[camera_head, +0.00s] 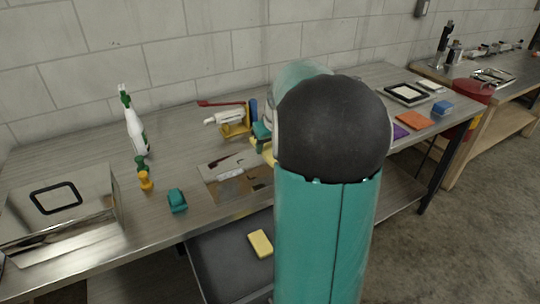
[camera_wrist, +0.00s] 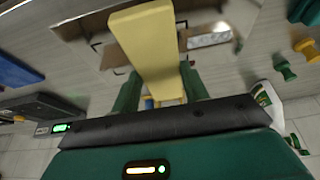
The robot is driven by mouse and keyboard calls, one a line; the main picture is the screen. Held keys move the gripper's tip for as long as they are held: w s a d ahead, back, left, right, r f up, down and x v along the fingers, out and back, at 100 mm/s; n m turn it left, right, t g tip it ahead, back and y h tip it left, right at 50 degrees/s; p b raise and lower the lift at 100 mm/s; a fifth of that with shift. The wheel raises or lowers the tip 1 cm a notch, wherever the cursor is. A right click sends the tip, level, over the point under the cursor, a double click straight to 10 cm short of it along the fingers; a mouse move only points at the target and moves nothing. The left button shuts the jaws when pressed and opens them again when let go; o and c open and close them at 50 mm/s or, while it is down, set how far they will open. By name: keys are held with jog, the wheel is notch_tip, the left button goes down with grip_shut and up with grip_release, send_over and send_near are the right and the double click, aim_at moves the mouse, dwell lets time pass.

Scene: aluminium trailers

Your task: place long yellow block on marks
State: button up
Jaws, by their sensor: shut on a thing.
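The long yellow block (camera_wrist: 150,45) is held between the green fingers of my gripper (camera_wrist: 158,88) in the wrist view. It reaches up to the top of that view, over the bench. Dark bracket-like marks (camera_wrist: 95,45) lie on the surface beside the block, with another dark line (camera_wrist: 183,24) on its other side. The block covers part of the marked area. I cannot tell whether it touches the surface. In the head view my arm hides most of the gripper; a bit of yellow (camera_head: 268,153) shows beside it, probably the block.
A teal block (camera_head: 177,201), a green-and-yellow piece (camera_head: 143,173), a spray bottle (camera_head: 136,128) and a shiny metal box (camera_head: 75,225) stand on the left. A yellow holder (camera_head: 236,127) stands behind. A yellow sponge (camera_head: 260,243) lies lower down. An orange block (camera_head: 415,120) lies right.

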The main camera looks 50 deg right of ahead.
jog(key=w+d+f, duration=0.1)
jog(key=d+f, duration=0.1)
jog(key=w+d+f, duration=0.3)
jog(key=w+f, duration=0.1)
jog(key=f, duration=0.1)
jog(key=shift+w+d, duration=0.1)
jog(key=shift+d, duration=0.3)
jog(key=shift+d+f, duration=0.15)
jog(key=shift+f, duration=1.5)
jog(key=shift+f, duration=0.15)
jog(key=o, duration=1)
jog(key=shift+w, duration=0.1)
jog(key=shift+c, duration=0.2)
jog(key=shift+r, duration=0.5)
jog(key=v, duration=1.1)
jog(key=shift+s, duration=0.25)
